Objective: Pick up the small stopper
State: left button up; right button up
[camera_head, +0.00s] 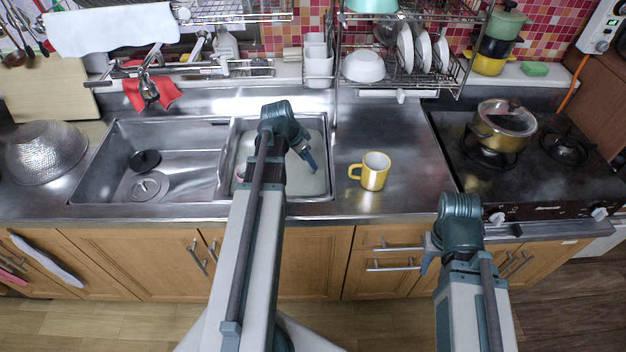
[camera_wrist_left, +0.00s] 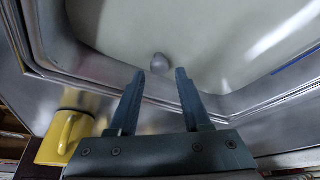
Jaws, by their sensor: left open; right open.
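My left gripper (camera_head: 309,161) is over the right basin, pointing down.
A yellow mug (camera_head: 375,172) stands on the counter right of the basin. The left basin (camera_head: 190,150) holds a black round piece (camera_head: 146,160) and a drain (camera_head: 148,186). A pot (camera_head: 503,128) sits on the stove. A dish rack (camera_head: 440,82) stands behind.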

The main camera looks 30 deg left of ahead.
aim_at(313, 172)
pick_arm(q)
jog(key=shift+f, duration=0.1)
jog(key=b+x, duration=0.4)
jog(key=x, duration=0.1)
jog(key=shift+w+f+b, duration=0.15)
jog(key=shift+w+b, duration=0.1)
jog(key=shift+b, duration=0.15)
grip_shut()
